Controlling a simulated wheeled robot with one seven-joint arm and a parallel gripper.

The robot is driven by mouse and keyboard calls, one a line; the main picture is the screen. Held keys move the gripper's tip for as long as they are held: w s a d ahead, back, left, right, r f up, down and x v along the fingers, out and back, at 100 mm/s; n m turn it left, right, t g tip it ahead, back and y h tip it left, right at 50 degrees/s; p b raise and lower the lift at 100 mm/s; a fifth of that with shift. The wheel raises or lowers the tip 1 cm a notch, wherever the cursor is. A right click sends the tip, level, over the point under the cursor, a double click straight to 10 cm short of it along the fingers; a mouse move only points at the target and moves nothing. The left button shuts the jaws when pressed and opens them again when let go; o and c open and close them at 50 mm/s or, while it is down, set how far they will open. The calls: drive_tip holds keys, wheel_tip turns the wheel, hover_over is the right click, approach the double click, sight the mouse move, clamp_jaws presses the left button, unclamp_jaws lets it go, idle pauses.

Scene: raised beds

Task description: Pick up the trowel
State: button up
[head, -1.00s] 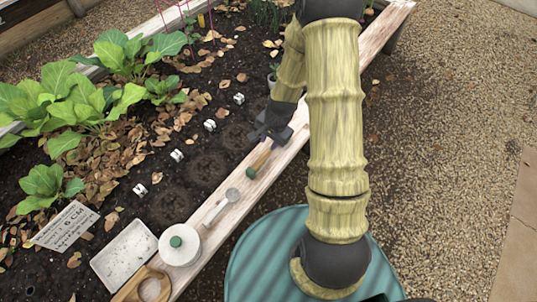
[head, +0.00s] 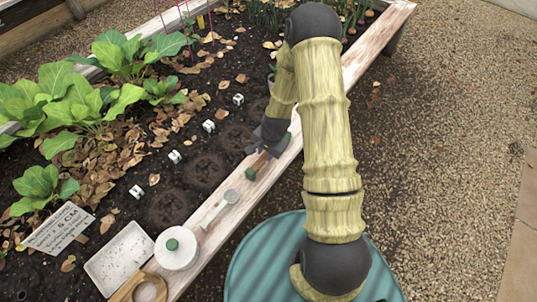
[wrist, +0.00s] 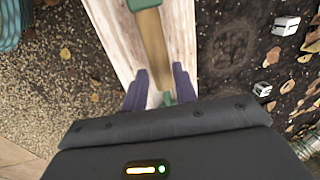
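The trowel (head: 259,163) lies on the pale wooden edge of the raised bed. Its wooden handle has a green end, and its far part is hidden under my gripper in the head view. In the wrist view the handle (wrist: 153,42) runs down from the top, with a green part showing between the fingers. My gripper (wrist: 160,88) is open, with one dark finger on each side of the trowel and gaps visible beside it. Whether the fingers have come down to its height I cannot tell. In the head view my gripper (head: 268,140) is over the trowel's far part.
A grey-white scoop (head: 220,208), a round white pot (head: 177,254) with a green knob and a pale tray (head: 121,259) are nearer on the edge. Several white numbered cubes (head: 209,126) stand in the soil. Leafy plants (head: 75,100) grow at left. Gravel (head: 440,150) is clear at right.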

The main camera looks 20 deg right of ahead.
sight(265, 155)
drive_tip(key=f, duration=0.2)
drive_tip(key=f+b, duration=0.1)
drive_tip(key=f, duration=0.1)
drive_tip(key=shift+w+a, duration=0.1)
drive_tip(key=shift+w, duration=0.3)
drive_tip(key=shift+r, duration=0.1)
drive_tip(key=shift+c, duration=0.2)
clamp_jaws()
drive_tip(key=shift+r, duration=0.15)
wheel_tip(265, 155, up, 10)
drive_tip(key=p, duration=0.3)
